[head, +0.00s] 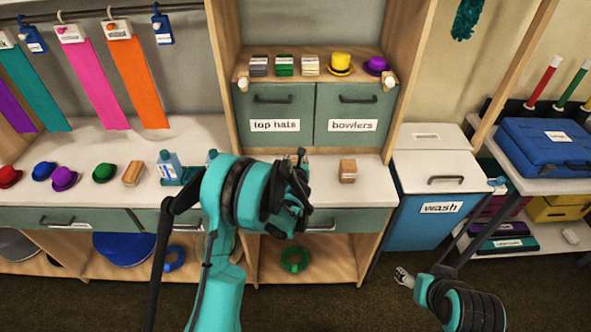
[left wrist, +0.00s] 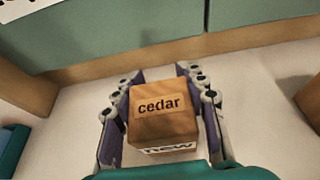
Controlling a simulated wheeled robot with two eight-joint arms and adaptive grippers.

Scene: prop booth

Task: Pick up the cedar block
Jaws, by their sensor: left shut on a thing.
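The cedar block (left wrist: 162,115) is a brown wooden cube in the left wrist view, with "cedar" on its top and "new" on a white label on its near side. My left gripper (left wrist: 160,76) is shut on it, one finger along each side. I cannot tell whether the block is on the counter or just above it. In the head view my left gripper (head: 301,163) is over the middle counter and my arm hides the block. My right gripper (head: 403,277) is low in front of the wash bin, apart from the block; its jaws are too small to read.
Another wooden block (head: 347,171) stands on the counter just right of my left gripper. The drawers marked "top hats" (head: 273,113) and "bowlers" (head: 355,113) rise behind. Several small hats and a tan block (head: 133,174) lie on the left counter. The wash bin (head: 425,215) stands right.

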